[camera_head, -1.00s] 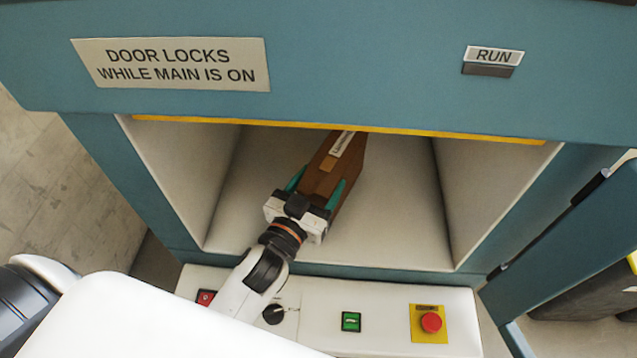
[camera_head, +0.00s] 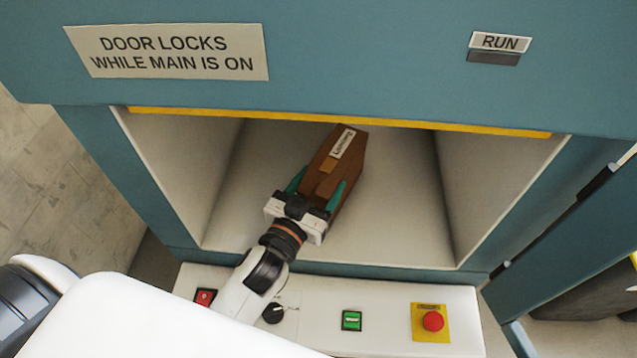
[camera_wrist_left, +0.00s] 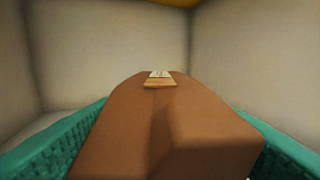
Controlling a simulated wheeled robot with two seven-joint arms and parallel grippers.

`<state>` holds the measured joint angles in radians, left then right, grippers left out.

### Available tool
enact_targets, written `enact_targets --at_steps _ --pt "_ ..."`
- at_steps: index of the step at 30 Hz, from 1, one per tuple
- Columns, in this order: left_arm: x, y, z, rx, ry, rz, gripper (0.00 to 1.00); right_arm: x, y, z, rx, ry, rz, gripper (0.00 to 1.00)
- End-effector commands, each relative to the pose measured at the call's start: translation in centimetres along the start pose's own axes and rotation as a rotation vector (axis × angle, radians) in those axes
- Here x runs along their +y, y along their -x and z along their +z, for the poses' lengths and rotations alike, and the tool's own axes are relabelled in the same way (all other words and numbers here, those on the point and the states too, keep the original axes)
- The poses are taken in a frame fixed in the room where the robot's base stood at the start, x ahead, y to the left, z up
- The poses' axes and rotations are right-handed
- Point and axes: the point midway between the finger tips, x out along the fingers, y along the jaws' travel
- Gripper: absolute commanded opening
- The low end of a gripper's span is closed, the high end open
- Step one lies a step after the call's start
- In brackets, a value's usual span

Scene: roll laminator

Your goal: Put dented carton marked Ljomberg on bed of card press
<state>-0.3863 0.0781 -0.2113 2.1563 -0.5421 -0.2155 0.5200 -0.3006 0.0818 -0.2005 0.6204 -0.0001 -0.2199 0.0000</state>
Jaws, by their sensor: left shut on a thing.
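The brown carton (camera_head: 346,171) with a white name label is inside the open chamber of the press, over its pale bed (camera_head: 395,215). The label's print is too small to read surely. My left gripper (camera_head: 317,192) is shut on the carton, with its teal fingers on both sides. In the left wrist view the carton (camera_wrist_left: 160,125) fills the middle between the teal fingers, its top creased and sunken. I cannot tell whether the carton's underside touches the bed. My right gripper is not in view.
A yellow-edged lintel (camera_head: 340,119) crosses above the opening, and pale walls stand on both sides. An open door (camera_head: 570,250) stands at right.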

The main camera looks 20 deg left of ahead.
Motion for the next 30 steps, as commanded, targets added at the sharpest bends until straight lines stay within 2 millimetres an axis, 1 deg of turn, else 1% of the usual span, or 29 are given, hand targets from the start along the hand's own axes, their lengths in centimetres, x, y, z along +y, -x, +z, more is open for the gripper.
enact_targets --at_steps 3,4,8,9,17,20,23,30 --pt "0.0 0.0 -0.3 0.000 0.000 0.000 0.25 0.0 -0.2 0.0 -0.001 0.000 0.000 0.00" --pt "0.0 0.0 -0.3 -0.001 0.000 0.000 0.67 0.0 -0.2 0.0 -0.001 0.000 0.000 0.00" --pt "0.0 0.0 -0.2 0.000 0.000 0.000 0.88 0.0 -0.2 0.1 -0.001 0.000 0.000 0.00" --pt "0.0 0.0 -0.2 0.000 0.000 0.000 0.90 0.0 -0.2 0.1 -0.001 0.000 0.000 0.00" --pt "0.0 0.1 -0.3 0.001 0.000 0.000 0.90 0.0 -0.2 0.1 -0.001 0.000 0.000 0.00" --pt "0.0 0.7 -0.4 0.001 0.001 0.000 0.90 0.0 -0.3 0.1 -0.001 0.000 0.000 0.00" --pt "0.0 2.1 -0.5 0.004 0.001 0.001 0.90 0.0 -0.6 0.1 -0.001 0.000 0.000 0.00" --pt "0.0 7.2 -0.6 0.006 0.002 0.002 0.90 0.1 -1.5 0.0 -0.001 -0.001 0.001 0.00"
